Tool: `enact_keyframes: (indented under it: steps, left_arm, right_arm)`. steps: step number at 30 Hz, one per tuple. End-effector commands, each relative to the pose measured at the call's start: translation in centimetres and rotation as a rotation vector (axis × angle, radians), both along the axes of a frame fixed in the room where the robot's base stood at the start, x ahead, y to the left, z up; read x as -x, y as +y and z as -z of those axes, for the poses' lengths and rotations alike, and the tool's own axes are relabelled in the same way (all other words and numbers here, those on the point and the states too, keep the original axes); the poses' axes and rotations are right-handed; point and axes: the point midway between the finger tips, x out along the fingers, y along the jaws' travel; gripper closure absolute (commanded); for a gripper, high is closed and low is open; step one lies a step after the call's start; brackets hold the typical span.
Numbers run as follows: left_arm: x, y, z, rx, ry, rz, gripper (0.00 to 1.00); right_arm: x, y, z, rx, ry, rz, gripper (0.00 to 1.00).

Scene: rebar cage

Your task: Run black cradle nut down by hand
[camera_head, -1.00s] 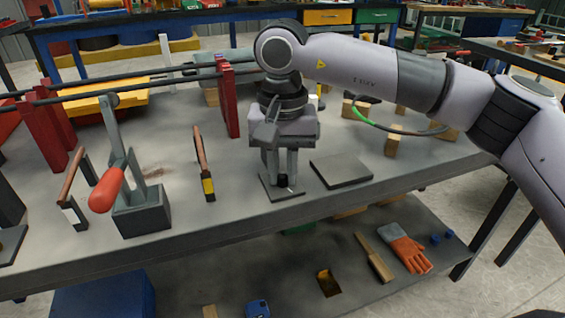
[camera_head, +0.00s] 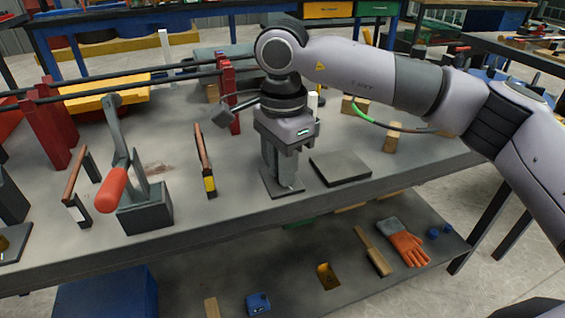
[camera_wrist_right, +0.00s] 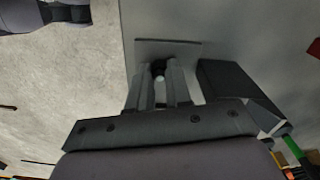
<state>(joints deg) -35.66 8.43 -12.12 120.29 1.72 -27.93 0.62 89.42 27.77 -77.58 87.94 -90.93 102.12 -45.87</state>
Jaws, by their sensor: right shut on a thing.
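My right gripper (camera_head: 281,180) points straight down over a small dark plate (camera_head: 297,189) near the front edge of the grey bench. Its fingers are shut low over the plate. In the right wrist view, the right gripper (camera_wrist_right: 159,72) closes around a small black piece (camera_wrist_right: 158,66), which looks like the black cradle nut, with a pale round tip beside it. The small plate also shows in the wrist view (camera_wrist_right: 187,43) under the fingertips. The fingers hide most of the nut, and its thread cannot be made out. My left gripper is not in view.
A dark flat block (camera_head: 340,168) lies just right of the gripper. A red-handled lever clamp (camera_head: 144,215) and a brown-handled tool (camera_head: 204,165) stand to the left. Red uprights (camera_head: 42,135) carry long dark bars. A lower shelf holds a glove (camera_head: 404,244).

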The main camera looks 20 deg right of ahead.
Motion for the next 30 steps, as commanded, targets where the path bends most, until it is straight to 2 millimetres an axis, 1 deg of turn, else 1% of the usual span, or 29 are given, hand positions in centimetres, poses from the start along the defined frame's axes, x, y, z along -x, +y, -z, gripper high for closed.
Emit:
enact_keyframes:
  steps: [21,30]
  left_arm:
    - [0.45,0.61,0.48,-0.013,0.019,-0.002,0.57]
    - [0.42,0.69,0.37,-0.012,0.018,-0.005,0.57]
  right_arm:
    - [-0.05,-0.03,-0.13,0.0,-0.003,0.672,1.0]
    - [-0.04,-0.04,-0.12,0.001,-0.002,0.878,1.0]
